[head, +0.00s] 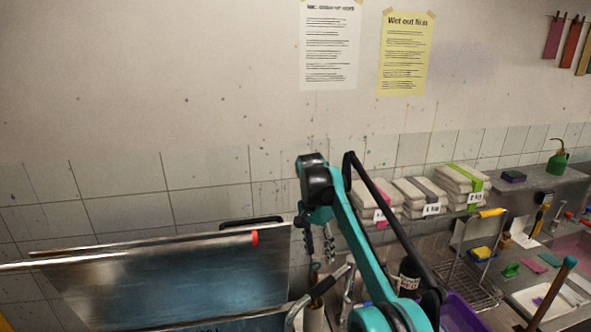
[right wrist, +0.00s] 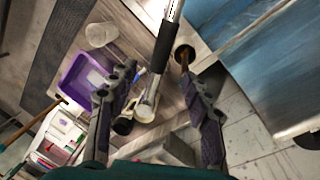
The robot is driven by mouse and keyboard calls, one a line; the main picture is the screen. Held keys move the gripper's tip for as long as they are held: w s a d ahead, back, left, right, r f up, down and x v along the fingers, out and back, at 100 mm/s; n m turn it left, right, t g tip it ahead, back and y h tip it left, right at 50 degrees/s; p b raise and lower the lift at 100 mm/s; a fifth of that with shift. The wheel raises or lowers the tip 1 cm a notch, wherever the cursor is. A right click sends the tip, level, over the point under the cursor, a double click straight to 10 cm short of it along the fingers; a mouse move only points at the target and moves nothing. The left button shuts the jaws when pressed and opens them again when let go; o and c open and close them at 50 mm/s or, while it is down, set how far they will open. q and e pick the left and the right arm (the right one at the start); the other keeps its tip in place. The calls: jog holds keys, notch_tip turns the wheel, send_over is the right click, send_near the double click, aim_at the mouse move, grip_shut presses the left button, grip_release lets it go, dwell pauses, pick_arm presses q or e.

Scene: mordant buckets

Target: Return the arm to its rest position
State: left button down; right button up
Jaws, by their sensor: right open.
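My right arm (head: 370,262), teal and black, rises from the bottom of the head view. Its gripper (head: 319,256) points down beside the right edge of a large metal basin or panel. In the right wrist view the same gripper (right wrist: 158,82) has its two dark ridged fingers spread apart, with nothing held between them. A metal bar with a black grip (right wrist: 160,52) shows beyond the fingers. My left gripper is not in view.
The metal basin or panel (head: 170,275) fills the lower left. Wrapped bundles (head: 465,178) line a shelf behind my arm. A dark bottle (head: 409,273), a wire rack (head: 468,277) and a purple tub (right wrist: 86,72) crowd the right.

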jog(key=s+d+f+n+t+y+b, duration=0.1)
jog(key=s+d+f+n+t+b, duration=0.15)
jog(key=s+f+b, duration=0.45)
jog(key=s+d+f+n+t+b, duration=0.25)
jog(key=s+d+b, duration=0.2)
jog(key=s, duration=0.55)
jog(key=s+d+f+n+t+b, duration=0.1)
jog(key=s+f+n+b, duration=0.1)
jog(key=s+f+b, duration=0.2)
jog(key=s+d+f+n+t+b, duration=0.1)
jog(key=s+f+b, duration=0.3)
jog(key=s+f, duration=0.7)
notch_tip(320, 180, down, 5)
jog(key=shift+d+r+n+t, duration=0.1)
jog(key=shift+d+n+t, duration=0.25)
jog(key=shift+n+t, duration=0.25)
